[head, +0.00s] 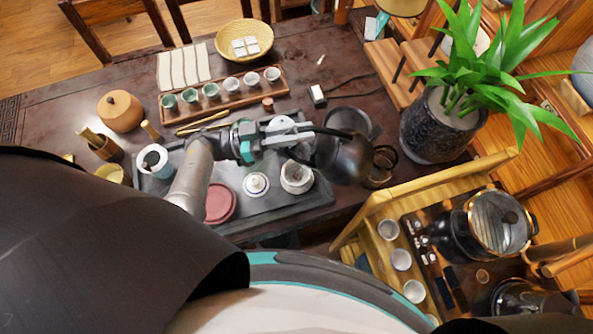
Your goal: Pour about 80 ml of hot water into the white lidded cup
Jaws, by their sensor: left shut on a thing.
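The white lidded cup (256,185) stands on the dark tea tray (290,209), with its lid on as far as I can see. My left gripper (291,134) is shut on the handle of a dark kettle (347,160). The kettle hangs to the right of the lidded cup, by the tray's right end, and not over the cup. I cannot tell how far it is tilted, and no water stream shows. My gripper hides part of the tray and of the handle. My right gripper is not in view.
A pale faceted vessel (297,177) stands between cup and kettle. A red round dish (219,203) and a blue-white cup (154,160) are left of the cup. A wooden rack (240,110) of small cups lies behind. A potted plant (434,128) stands right.

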